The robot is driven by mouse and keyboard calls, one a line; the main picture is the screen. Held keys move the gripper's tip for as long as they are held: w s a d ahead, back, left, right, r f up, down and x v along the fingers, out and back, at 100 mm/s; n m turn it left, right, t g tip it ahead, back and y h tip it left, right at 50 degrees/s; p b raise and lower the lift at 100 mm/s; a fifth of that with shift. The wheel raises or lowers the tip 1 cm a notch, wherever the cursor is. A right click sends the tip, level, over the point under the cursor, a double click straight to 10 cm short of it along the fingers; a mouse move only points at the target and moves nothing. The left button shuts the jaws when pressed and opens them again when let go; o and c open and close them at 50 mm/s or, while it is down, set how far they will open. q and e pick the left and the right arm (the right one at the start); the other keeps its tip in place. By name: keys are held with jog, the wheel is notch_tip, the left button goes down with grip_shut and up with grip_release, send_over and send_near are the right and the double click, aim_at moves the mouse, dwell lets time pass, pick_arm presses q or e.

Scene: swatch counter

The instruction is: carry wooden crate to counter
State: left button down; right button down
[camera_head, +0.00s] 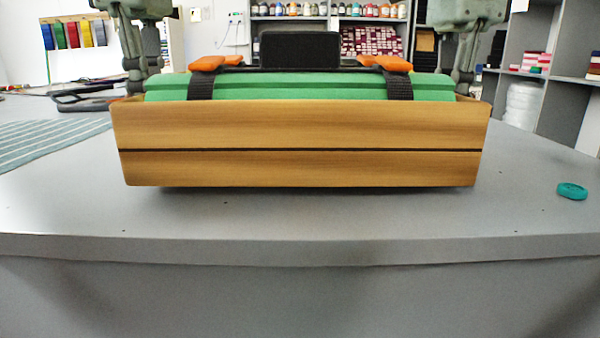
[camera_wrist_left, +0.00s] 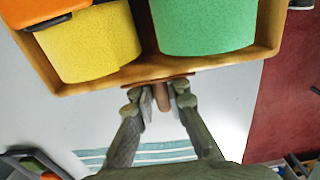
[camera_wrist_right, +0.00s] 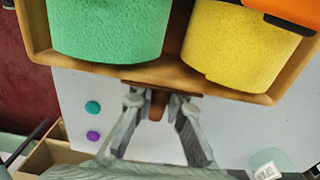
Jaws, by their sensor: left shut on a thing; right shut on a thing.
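The wooden crate (camera_head: 300,130) is level over the grey counter (camera_head: 300,222), with a thin dark shadow along its bottom edge; I cannot tell whether it touches. Green and yellow contents fill it, including a green piece (camera_wrist_left: 205,25) and a yellow one (camera_wrist_left: 90,45), under black straps with orange ends. My left gripper (camera_wrist_left: 161,96) is shut on the brown handle at the crate's left end. My right gripper (camera_wrist_right: 159,103) is shut on the handle at the right end. In the head view the crate partly hides both grippers' fingers.
A teal disc (camera_head: 572,191) lies on the counter to the right; a purple disc (camera_wrist_right: 93,136) shows in the right wrist view. A striped cloth (camera_head: 45,142) lies at left, near a black tray (camera_head: 88,98). The counter's front strip is clear. Shelves stand behind.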

pick_arm(q)
jog(key=shift+f+b, duration=0.55)
jog(key=shift+f, duration=0.15)
pick_arm(e)
jog(key=shift+f, duration=0.7)
pick_arm(q)
jog(key=c, duration=1.5)
grip_release()
jog(key=shift+c, duration=0.2)
pick_arm(e)
jog(key=c, duration=1.6)
grip_release()
jog(key=shift+o, duration=0.2)
pick_arm(q)
notch_tip(320, 180, up, 12)
pick_arm(e)
jog(key=shift+r, duration=0.1)
notch_tip(320, 180, up, 12)
jog(key=shift+f, duration=0.1)
pick_arm(q)
jog(key=shift+s, duration=0.1)
pick_arm(e)
jog(key=shift+s, duration=0.1)
